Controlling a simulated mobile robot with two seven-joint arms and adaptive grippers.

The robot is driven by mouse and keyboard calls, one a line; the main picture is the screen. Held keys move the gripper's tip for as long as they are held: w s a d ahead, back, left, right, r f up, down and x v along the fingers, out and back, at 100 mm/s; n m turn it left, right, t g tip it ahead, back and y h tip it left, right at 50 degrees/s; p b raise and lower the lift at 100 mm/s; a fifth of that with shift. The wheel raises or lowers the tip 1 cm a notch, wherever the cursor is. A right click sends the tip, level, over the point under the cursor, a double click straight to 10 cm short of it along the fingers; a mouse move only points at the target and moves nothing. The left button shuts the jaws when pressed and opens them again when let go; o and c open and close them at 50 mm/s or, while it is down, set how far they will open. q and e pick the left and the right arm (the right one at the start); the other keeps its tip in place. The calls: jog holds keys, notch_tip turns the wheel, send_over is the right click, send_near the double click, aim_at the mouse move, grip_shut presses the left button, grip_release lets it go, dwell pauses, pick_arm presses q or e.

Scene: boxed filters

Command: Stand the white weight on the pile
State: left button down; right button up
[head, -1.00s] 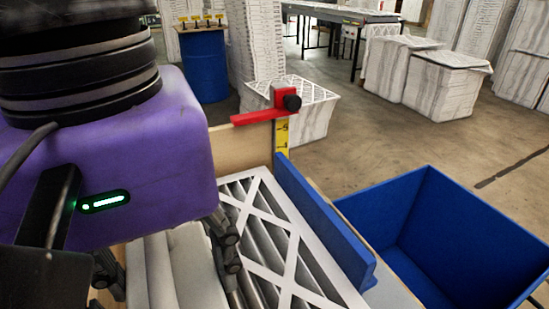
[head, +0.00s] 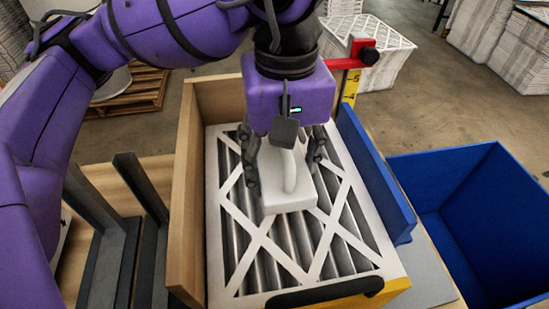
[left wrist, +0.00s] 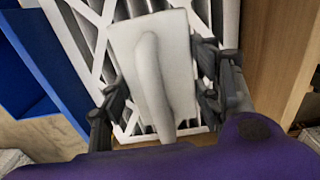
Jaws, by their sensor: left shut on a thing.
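The white weight (head: 290,188), a pale block with an upright handle, is over the middle of the pile of pleated filters (head: 236,262). My left gripper (head: 286,172) points down and is shut on the weight, with fingers on both sides of it. The left wrist view shows the weight (left wrist: 180,50) between the fingers (left wrist: 165,100), with the pile's white lattice behind it. The weight looks about level. I cannot tell whether its underside touches the top filter. My right gripper is not in view.
A wooden wall (head: 190,180) stands left of the pile and a blue guide (head: 375,175) right of it. A red pointer (head: 345,63) sits on a yellow scale behind. A blue bin (head: 480,220) is at the right. Dark grey uprights (head: 140,190) stand at the left.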

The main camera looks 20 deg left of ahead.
pick_arm(q)
jog(key=shift+w+f, duration=1.3)
jog(key=shift+f, duration=0.1)
jog(key=shift+w+a+f, duration=0.1)
jog(key=shift+f, duration=1.55)
jog(key=shift+f, duration=0.1)
jog(key=shift+f, duration=0.15)
jog(key=c, duration=0.6)
grip_release()
notch_tip(320, 180, up, 12)
jog(key=shift+r, duration=0.2)
